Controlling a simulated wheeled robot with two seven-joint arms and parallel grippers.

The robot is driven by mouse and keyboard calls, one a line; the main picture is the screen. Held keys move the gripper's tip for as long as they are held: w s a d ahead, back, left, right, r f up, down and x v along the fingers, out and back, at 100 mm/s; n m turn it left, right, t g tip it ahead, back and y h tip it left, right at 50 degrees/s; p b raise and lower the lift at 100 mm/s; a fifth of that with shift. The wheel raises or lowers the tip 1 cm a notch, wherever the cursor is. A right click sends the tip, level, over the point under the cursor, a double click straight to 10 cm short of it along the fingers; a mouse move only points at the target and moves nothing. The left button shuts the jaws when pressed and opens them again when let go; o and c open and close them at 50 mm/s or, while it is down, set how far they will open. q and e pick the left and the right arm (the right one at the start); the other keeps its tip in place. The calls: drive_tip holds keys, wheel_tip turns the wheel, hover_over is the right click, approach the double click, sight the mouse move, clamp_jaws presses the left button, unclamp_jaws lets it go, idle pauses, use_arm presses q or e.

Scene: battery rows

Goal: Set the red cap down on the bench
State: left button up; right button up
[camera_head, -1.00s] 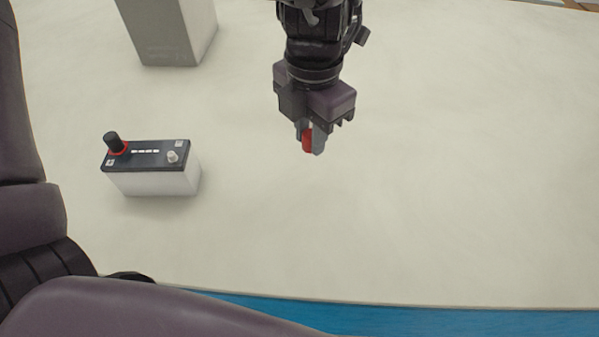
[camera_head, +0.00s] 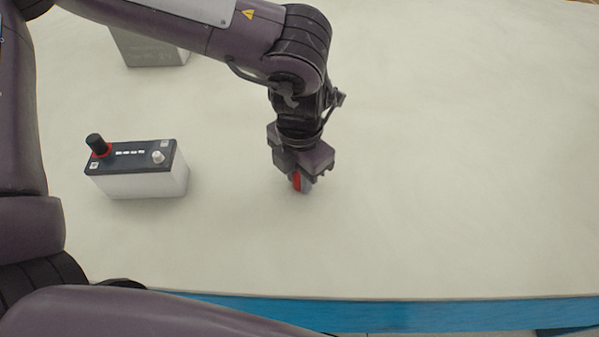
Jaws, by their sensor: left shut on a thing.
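The red cap (camera_head: 297,181) is between the fingers of my left gripper (camera_head: 302,184), which is shut on it. The gripper points down at the pale bench (camera_head: 430,190), to the right of the battery. The cap is low, close to the bench top; I cannot tell whether it touches. The fingers partly hide the cap. My right gripper is not in view.
A white battery (camera_head: 142,178) with a dark top stands to the left, with a black post on a red ring and a bare grey post. A grey box (camera_head: 150,50) stands at the back left, partly behind my arm. The bench's blue front edge (camera_head: 400,316) is near. The right side is clear.

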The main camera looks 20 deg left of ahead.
use_arm(q)
drive_tip(key=shift+f, duration=0.2)
drive_tip(key=o, duration=0.9)
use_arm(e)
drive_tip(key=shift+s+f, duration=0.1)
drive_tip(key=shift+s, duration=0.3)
use_arm(q)
drive_tip(key=shift+r, duration=0.1)
drive_tip(key=shift+r, duration=0.5)
wheel_tip(320, 180, up, 11)
drive_tip(key=p, duration=0.1)
drive_tip(key=shift+r, duration=0.15)
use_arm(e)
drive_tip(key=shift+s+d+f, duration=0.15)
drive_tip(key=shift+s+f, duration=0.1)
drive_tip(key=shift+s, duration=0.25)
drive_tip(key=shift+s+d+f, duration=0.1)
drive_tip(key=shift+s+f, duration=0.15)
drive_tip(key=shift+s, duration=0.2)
